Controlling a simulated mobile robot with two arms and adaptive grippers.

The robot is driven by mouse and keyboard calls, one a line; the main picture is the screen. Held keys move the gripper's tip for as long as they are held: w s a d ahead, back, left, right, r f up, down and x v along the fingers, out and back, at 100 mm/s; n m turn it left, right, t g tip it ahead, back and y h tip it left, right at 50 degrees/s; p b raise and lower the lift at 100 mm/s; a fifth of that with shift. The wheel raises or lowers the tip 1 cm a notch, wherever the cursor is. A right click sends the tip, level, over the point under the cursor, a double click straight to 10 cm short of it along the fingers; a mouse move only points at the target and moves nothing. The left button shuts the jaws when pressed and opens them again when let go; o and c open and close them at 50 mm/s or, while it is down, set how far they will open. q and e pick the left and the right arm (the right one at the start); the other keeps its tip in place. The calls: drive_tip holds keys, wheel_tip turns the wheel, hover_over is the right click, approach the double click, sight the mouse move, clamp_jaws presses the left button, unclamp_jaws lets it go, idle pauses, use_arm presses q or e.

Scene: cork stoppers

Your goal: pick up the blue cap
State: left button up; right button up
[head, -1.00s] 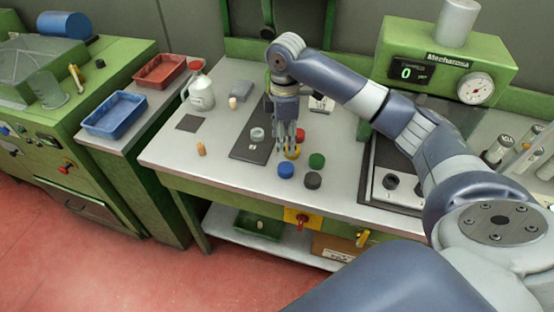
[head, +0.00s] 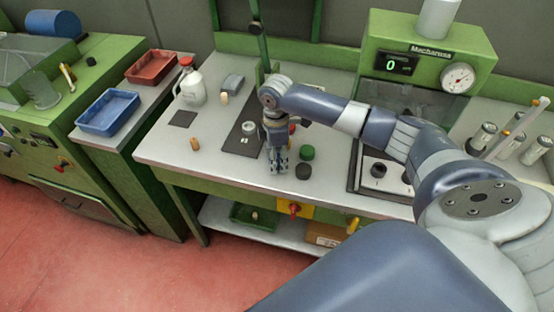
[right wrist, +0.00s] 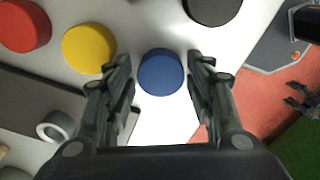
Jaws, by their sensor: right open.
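The blue cap (right wrist: 160,72) is a round disc on the light grey bench top. In the right wrist view it lies between the fingertips of my right gripper (right wrist: 160,75), which is open, with a gap on each side. In the head view my right gripper (head: 277,168) points down over the bench front and hides the blue cap. I do not make out my left gripper in the head view.
Close by are a yellow cap (right wrist: 89,48), a red cap (right wrist: 24,26), a black cap (head: 303,171) and a green cap (head: 307,152). A dark mat (head: 236,146) with a ring lies to the left. A white jug (head: 190,86) stands farther back.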

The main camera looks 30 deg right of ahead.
drive_tip(key=shift+s, duration=0.1)
drive_tip(key=c, duration=0.6)
use_arm(q)
drive_tip(key=shift+s+f, duration=0.1)
drive_tip(key=shift+s, duration=0.85)
use_arm(e)
drive_tip(key=shift+o, duration=0.2)
use_arm(q)
drive_tip(key=shift+w, duration=0.15)
